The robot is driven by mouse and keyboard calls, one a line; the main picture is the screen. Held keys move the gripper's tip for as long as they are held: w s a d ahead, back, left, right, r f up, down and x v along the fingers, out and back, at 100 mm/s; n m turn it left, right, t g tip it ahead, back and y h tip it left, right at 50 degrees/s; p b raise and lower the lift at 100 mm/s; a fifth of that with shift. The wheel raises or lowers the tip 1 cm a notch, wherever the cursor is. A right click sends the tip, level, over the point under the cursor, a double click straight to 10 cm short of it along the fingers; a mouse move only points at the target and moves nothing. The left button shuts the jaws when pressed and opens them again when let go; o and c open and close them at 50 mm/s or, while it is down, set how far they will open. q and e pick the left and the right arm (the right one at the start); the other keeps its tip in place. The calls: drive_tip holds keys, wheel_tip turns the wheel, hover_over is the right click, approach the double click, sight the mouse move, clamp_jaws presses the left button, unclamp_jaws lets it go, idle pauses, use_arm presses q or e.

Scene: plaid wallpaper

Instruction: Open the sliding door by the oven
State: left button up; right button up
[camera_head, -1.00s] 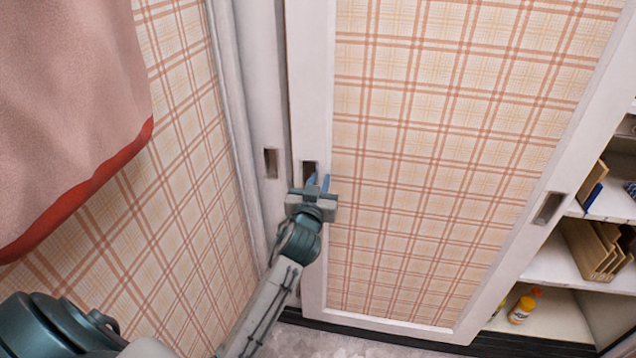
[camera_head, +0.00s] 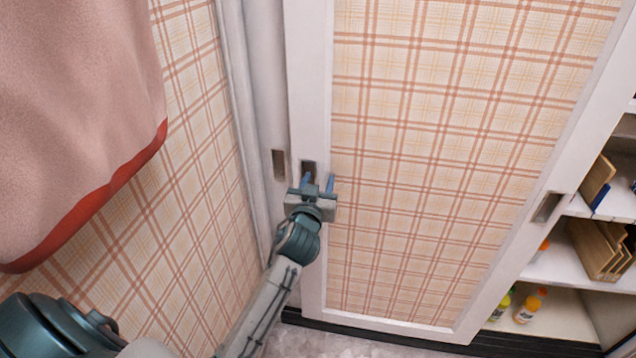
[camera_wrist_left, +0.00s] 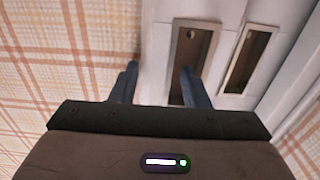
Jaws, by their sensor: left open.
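The sliding door (camera_head: 455,150) is a large plaid panel in a white frame. It has a dark recessed handle (camera_head: 309,168) on its left stile and another recess (camera_head: 547,207) on its right stile. My left gripper (camera_head: 317,182) is open in front of the left stile, just below the left handle. In the left wrist view, its fingers are spread apart and the right finger overlaps the lower part of the handle recess (camera_wrist_left: 191,55). I cannot tell whether it touches. My right gripper is out of view. No oven shows.
A second recess (camera_head: 279,163) sits on the white part left of the door. A plaid wall (camera_head: 200,190) and a hanging pink cloth (camera_head: 70,100) with a red edge are at the left. Shelves (camera_head: 570,270) with bottles and boards show past the door's right edge.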

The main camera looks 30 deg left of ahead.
use_arm(q)
drive_tip(key=shift+s, duration=0.1)
drive_tip(key=shift+s+d+f, duration=0.1)
drive_tip(key=shift+s+d, duration=0.05)
drive_tip(key=shift+s, duration=0.2)
drive_tip(key=v, duration=1)
